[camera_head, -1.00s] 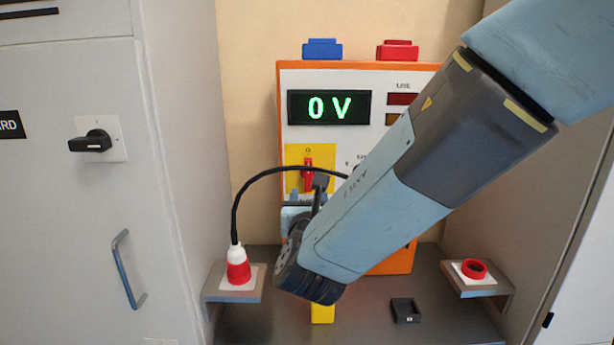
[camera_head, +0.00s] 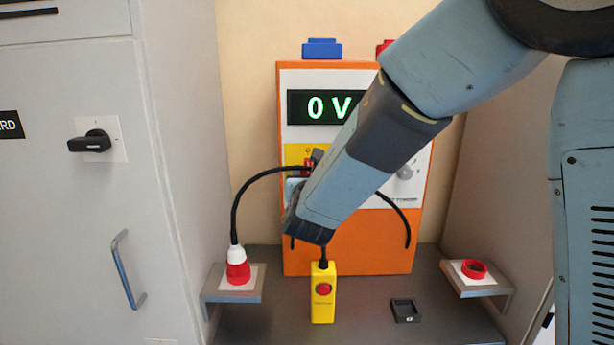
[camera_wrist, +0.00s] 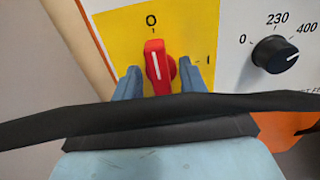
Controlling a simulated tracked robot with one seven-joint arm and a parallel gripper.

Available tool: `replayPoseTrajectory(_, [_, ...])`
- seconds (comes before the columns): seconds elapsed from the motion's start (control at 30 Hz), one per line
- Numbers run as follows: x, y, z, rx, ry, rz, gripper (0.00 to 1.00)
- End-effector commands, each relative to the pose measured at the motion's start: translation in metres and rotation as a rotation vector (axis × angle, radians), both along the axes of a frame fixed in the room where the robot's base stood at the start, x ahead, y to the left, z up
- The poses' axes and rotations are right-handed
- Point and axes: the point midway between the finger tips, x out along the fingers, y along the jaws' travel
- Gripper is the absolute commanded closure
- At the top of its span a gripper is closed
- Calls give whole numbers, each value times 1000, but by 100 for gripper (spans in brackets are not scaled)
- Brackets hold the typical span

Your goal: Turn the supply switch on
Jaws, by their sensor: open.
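A red rotary switch (camera_wrist: 158,67) sits on a yellow plate (camera_wrist: 120,28) on the orange-edged unit. Its handle is upright, with its white line toward the 0 mark; the I mark is to its right. In the wrist view my gripper (camera_wrist: 162,80) is open, with one blue finger on each side of the red handle. I cannot tell whether either finger touches it. In the head view my arm hides most of the switch and gripper. The unit's display (camera_head: 318,107) reads 0 V. A black rotary switch (camera_head: 91,142) is on the grey cabinet at left.
A black cable (camera_wrist: 160,110) crosses before my gripper in the wrist view, from the red-and-white plug (camera_head: 238,266). A black selector knob (camera_wrist: 275,54) is right of the switch. A yellow button box (camera_head: 323,292) stands below, and a red socket (camera_head: 473,268) at right.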

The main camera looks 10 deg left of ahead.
Motion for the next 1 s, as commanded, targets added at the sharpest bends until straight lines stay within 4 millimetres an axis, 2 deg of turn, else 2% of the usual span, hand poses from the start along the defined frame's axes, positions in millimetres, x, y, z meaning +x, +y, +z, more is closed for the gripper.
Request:
replayPoseTrajectory(0.23, [0,0,0,0,0,0,55])
replayPoseTrajectory(0.7, [0,0,0,0,0,0,100])
replayPoseTrajectory(1.0, [0,1,0,14,3,0,100])
